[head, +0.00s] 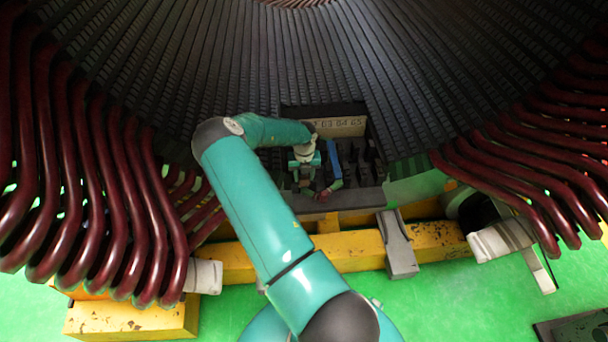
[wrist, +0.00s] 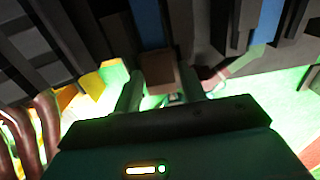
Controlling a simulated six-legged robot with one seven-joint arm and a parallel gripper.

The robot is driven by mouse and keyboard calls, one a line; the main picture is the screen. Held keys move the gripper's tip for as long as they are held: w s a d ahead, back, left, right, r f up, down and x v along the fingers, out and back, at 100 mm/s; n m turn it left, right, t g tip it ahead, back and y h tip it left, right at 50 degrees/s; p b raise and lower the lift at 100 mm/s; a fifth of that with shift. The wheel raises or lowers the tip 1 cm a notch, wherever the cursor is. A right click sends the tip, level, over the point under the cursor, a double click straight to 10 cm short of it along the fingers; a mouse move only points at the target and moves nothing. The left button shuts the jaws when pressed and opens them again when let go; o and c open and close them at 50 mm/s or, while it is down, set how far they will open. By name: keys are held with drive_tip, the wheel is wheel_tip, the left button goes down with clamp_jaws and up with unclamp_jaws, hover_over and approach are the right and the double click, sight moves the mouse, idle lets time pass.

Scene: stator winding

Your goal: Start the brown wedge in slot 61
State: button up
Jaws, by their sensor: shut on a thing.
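The brown wedge (wrist: 158,72) shows in the wrist view as a short brown block between the two fingers of my gripper (wrist: 160,88). The gripper is shut on it. The wedge's far end lies in line with a blue strip (wrist: 147,22) between dark stator teeth; I cannot tell whether it touches the slot mouth. In the head view my gripper (head: 306,182) is at the lower edge of the stator (head: 235,65), left of a blue strip (head: 334,160). A pale number plate (head: 342,126) shows there, its left part hidden by my arm. The slot 61 label is not visible.
Dark red coils (head: 105,190) hang at the left, and more coils (head: 530,165) at the right. A yellow beam (head: 350,250) with a grey bracket (head: 398,245) runs below the stator. In the wrist view another blue strip (wrist: 268,20) is at the right. Green floor is open in front.

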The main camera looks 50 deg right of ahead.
sight(303, 176)
drive_tip(key=shift+f, duration=0.1)
idle(0.6)
drive_tip(key=o, duration=1.1)
drive_tip(key=shift+c, duration=0.2)
drive_tip(key=shift+s+d, duration=0.1)
drive_tip(key=shift+d, duration=0.05)
drive_tip(key=shift+s+d, duration=0.1)
drive_tip(key=shift+d+r, duration=0.1)
drive_tip(key=shift+r, duration=0.2)
wheel_tip(303, 176, up, 13)
drive_tip(key=shift+w+a+r, duration=0.2)
drive_tip(key=shift+w+a, duration=0.1)
drive_tip(key=shift+a, duration=0.1)
